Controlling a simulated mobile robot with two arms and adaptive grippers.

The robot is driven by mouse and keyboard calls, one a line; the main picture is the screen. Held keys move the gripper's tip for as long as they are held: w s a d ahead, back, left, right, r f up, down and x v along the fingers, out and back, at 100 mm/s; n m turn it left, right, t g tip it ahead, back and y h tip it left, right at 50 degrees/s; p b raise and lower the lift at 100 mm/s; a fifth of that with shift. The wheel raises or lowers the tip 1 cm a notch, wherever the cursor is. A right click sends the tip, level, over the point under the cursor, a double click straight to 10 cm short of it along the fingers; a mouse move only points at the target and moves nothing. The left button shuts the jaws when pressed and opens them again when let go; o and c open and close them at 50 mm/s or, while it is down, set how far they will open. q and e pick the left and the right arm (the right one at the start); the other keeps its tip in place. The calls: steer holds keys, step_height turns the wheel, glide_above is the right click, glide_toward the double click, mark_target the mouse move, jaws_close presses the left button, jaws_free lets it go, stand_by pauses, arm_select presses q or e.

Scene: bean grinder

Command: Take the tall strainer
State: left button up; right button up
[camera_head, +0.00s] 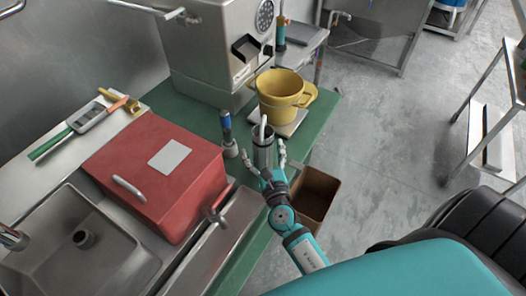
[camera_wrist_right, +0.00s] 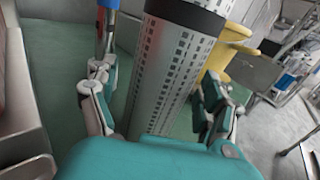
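The tall strainer (camera_head: 263,148) is a grey metal cylinder with rows of small holes, standing upright on the green counter. A pale handle-like piece sticks out of its top in the head view. In the right wrist view the strainer (camera_wrist_right: 172,68) has a dark band near its top and fills the space between my fingers. My right gripper (camera_head: 263,160) is open around it, one finger on each side. In the right wrist view my right gripper (camera_wrist_right: 158,80) shows a gap at the left finger; contact at the right finger is unclear. My left gripper is not in view.
A blue-handled tool (camera_head: 227,125) stands close to the strainer's left. A yellow pot (camera_head: 280,97) sits on a pale plate behind it. A red box (camera_head: 150,190) and a sink (camera_head: 70,245) are left. A brown bin (camera_head: 314,190) is below the counter's right edge.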

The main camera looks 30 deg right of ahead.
steer(key=c, duration=1.5)
steer(key=shift+r, duration=0.15)
